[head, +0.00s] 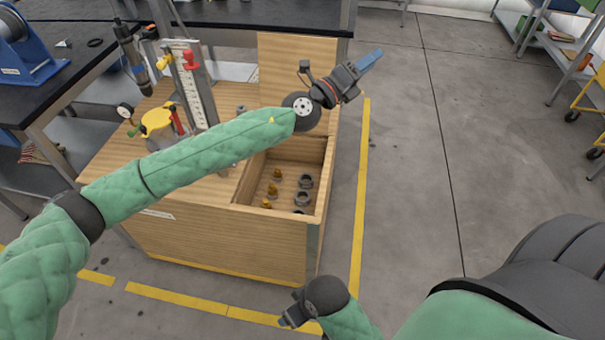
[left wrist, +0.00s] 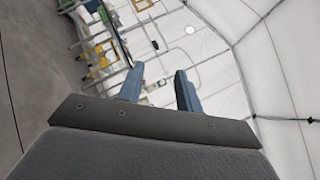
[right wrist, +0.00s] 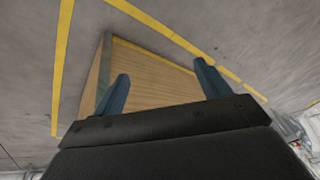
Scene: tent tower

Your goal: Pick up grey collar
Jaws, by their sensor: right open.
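Grey collars lie in the open compartment of the wooden cabinet: one at the back (head: 305,181), one in the middle (head: 301,198) and one at the front (head: 299,212), partly hidden by the compartment wall. My left gripper (head: 369,61) is raised beyond and to the right of the compartment, pointing away from it. In the left wrist view its fingers (left wrist: 159,90) stand apart with nothing between them. My right gripper (head: 289,319) is low in front of the cabinet. In the right wrist view its fingers (right wrist: 163,90) are wide apart and empty, facing the cabinet's wooden side.
Several brass fittings (head: 272,190) stand left of the collars in the compartment. The raised wooden lid (head: 296,62) is behind it. A measuring stand (head: 195,85) and a yellow-topped fixture (head: 157,120) occupy the cabinet's top left. The floor to the right is clear.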

